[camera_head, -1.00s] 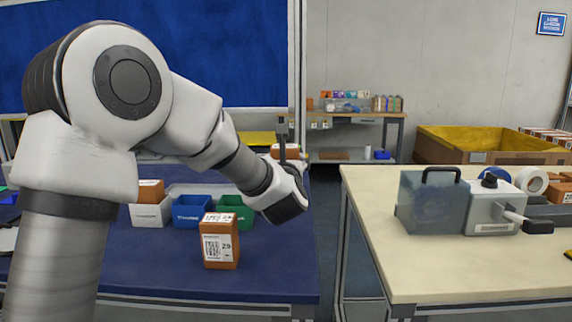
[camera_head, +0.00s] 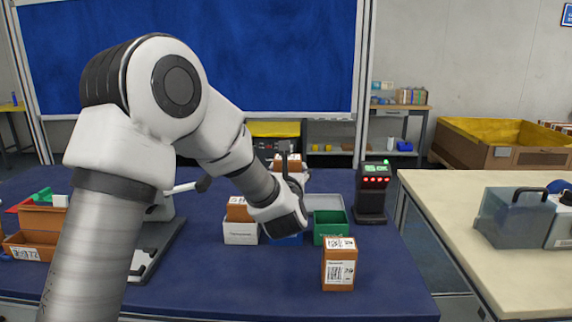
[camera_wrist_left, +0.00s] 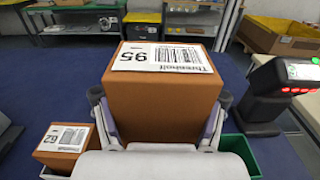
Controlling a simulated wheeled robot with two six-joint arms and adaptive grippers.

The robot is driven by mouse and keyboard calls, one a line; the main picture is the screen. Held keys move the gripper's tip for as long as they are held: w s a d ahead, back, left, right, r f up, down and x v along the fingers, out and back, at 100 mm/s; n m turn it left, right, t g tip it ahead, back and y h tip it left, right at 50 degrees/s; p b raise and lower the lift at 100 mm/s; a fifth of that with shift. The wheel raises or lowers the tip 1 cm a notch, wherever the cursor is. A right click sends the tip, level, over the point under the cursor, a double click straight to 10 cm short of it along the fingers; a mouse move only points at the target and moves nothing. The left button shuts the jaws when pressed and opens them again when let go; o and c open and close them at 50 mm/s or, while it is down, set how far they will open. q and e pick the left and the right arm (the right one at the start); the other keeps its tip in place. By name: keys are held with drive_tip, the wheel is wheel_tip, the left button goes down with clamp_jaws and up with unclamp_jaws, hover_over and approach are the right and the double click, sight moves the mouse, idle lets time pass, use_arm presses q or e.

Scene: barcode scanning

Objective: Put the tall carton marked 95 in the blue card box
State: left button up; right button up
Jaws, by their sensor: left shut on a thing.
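My left gripper (camera_wrist_left: 161,100) is shut on the orange-brown tall carton marked 95 (camera_wrist_left: 165,112), one finger on each side, with its white label facing up. In the head view the carton (camera_head: 288,162) shows just behind my left wrist, partly hidden by it. The blue card box (camera_head: 288,239) stands on the blue table between a white box and a green box. My gripper hides most of it in the head view, and the wrist view does not show it. The carton's height above it is hard to tell. My right gripper is not in view.
The white box (camera_head: 240,232) holds a carton marked 62 (camera_wrist_left: 62,138). The green box (camera_head: 331,232) is right of the blue one. A dark scanner (camera_head: 372,192) with red lights stands further right. Another orange carton (camera_head: 339,263) stands in front on the table.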

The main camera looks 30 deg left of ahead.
use_arm(q)
drive_tip(key=shift+a+f, duration=0.1)
drive_tip(key=shift+f, duration=0.4)
wheel_tip(320, 180, down, 4)
drive_tip(key=shift+b, duration=0.9)
wheel_tip(320, 180, down, 4)
drive_tip(key=b, duration=0.5)
drive_tip(key=shift+a, duration=0.1)
drive_tip(key=shift+r, duration=0.1)
drive_tip(key=shift+s, duration=0.1)
drive_tip(key=o, duration=1.3)
drive_tip(key=shift+c, duration=0.2)
drive_tip(key=shift+r, duration=0.15)
